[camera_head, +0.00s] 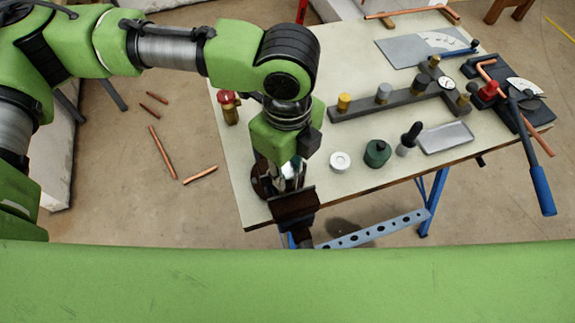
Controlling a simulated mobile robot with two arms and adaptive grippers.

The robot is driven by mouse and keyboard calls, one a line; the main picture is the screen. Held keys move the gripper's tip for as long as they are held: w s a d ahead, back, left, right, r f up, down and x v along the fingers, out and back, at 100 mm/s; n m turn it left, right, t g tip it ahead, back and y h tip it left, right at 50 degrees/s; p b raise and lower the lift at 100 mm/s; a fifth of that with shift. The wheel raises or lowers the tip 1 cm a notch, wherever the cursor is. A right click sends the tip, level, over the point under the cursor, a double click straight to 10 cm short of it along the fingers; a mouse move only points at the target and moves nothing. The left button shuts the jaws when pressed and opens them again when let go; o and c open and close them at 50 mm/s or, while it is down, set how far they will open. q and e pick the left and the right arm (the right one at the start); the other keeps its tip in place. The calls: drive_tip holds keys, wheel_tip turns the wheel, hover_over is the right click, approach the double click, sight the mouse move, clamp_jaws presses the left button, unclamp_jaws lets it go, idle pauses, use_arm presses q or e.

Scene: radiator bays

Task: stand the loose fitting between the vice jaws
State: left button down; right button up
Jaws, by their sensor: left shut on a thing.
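My left arm reaches in from the upper left, and its gripper (284,180) points down over the vice at the near left corner of the table. The vice (295,204) is dark brown and stands at the table's front edge, partly covered by the gripper. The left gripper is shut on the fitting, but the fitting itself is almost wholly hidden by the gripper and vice. I cannot tell whether the fitting touches the jaws. My right gripper is not in view.
The pale table (315,80) holds a red-topped brass valve (229,107), a white ring (340,161), a green tin (377,153), a brush (408,138), a grey tray (445,137) and a dark rack with fittings (393,101). A pipe bender (530,150) overhangs the right edge. Copper pipes (162,151) lie on the floor.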

use_arm(q)
drive_tip(key=c, duration=1.6)
unclamp_jaws()
wheel_tip(320, 180, up, 12)
